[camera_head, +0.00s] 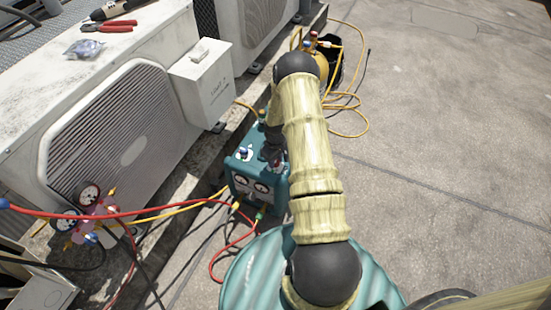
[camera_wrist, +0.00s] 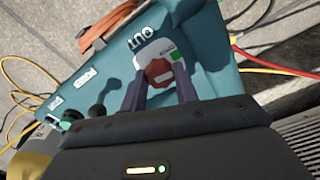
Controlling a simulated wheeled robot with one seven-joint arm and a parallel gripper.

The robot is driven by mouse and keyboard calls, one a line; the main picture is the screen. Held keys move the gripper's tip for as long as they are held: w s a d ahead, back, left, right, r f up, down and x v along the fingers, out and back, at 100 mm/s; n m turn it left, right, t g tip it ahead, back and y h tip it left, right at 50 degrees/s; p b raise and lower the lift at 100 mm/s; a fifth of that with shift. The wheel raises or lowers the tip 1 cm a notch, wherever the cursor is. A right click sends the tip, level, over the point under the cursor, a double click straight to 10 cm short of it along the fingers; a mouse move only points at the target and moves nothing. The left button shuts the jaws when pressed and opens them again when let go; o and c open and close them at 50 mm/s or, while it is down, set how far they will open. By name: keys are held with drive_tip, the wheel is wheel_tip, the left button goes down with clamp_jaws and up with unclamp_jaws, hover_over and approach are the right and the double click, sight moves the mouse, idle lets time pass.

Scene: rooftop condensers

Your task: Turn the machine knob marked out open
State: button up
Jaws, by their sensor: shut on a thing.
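The teal machine (camera_head: 242,165) stands on the rooftop by the condenser's base, with hoses at its front. In the wrist view its teal top (camera_wrist: 100,68) carries white lettering, with OUT beside a knob. My gripper (camera_wrist: 160,78) is shut on this knob, one dark finger on each side. The fingers cover the knob's sides. In the head view my gripper (camera_head: 271,150) is over the machine's top, and my arm partly hides it and the knob.
A white condenser (camera_head: 120,115) with a small box (camera_head: 203,85) stands left of the machine. A gauge manifold (camera_head: 88,215) with red and yellow hoses is at lower left. Yellow hoses lie behind. Open concrete (camera_head: 440,140) lies right.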

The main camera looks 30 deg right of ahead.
idle(0.3)
drive_tip(key=o, duration=1)
wheel_tip(320, 180, up, 17)
drive_tip(key=p, duration=0.5)
drive_tip(key=shift+r, duration=0.2)
